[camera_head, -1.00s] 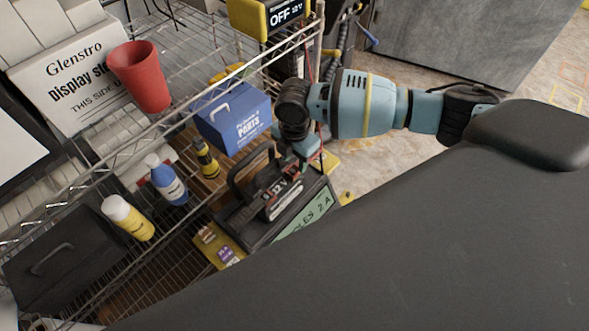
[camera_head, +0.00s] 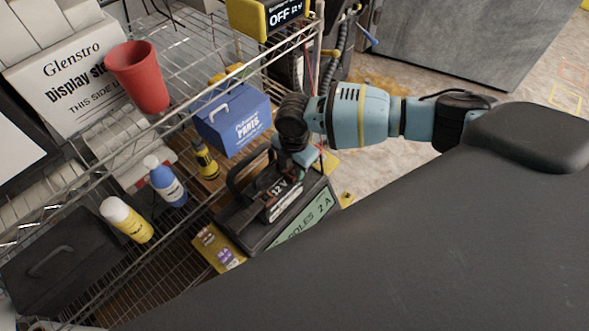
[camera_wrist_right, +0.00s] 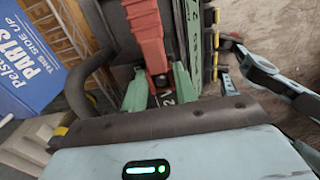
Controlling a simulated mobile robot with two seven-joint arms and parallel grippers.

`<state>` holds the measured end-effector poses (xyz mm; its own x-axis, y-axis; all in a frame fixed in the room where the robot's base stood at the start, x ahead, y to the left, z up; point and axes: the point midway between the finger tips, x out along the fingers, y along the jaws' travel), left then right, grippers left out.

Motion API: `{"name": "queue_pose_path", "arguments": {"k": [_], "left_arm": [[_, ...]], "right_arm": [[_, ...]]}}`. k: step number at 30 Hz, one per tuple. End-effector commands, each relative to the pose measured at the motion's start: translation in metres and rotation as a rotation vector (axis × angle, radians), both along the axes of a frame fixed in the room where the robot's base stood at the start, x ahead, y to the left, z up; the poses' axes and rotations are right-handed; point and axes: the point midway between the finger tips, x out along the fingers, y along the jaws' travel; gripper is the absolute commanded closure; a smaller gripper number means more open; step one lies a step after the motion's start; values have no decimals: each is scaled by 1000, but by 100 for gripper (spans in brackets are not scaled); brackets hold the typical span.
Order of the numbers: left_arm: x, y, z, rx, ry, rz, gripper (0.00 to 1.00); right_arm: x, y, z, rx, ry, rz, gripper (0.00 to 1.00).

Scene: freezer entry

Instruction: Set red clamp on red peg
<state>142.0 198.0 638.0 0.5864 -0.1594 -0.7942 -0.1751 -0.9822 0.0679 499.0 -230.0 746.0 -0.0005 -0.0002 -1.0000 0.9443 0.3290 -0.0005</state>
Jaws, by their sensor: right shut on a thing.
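The red clamp (camera_wrist_right: 148,38) shows in the right wrist view, between the two teal fingers of my right gripper (camera_wrist_right: 160,88). The gripper is shut on it. In the head view my right gripper (camera_head: 295,158) is low over the black battery (camera_head: 258,232), which has a handle, a 12 V label and a green side label. The clamp is hard to make out there, mostly behind the gripper. I cannot pick out the red peg; whether the clamp touches it cannot be told. My left gripper is not in view.
A wire shelf rack (camera_head: 178,128) holds a red cup (camera_head: 138,78). A blue parts box (camera_head: 232,122), a blue bottle (camera_head: 168,184) and a yellow bottle (camera_head: 126,220) stand near the battery. A dark toolbox (camera_head: 60,258) is at lower left. Open floor (camera_head: 400,175) lies right of the battery.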

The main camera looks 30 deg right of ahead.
Motion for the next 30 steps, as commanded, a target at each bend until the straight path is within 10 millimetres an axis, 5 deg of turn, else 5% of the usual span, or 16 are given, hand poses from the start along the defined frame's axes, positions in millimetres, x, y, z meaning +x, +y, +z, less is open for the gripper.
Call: {"name": "queue_pose_path", "arguments": {"k": [8, 15, 30], "left_arm": [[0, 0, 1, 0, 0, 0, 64], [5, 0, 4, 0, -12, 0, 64], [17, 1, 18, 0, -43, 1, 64]], "right_arm": [[1, 0, 9, 1, -3, 0, 99], [1, 0, 40, 3, -4, 0, 99], [-110, 45, 48, 1, -1, 3, 99]]}}
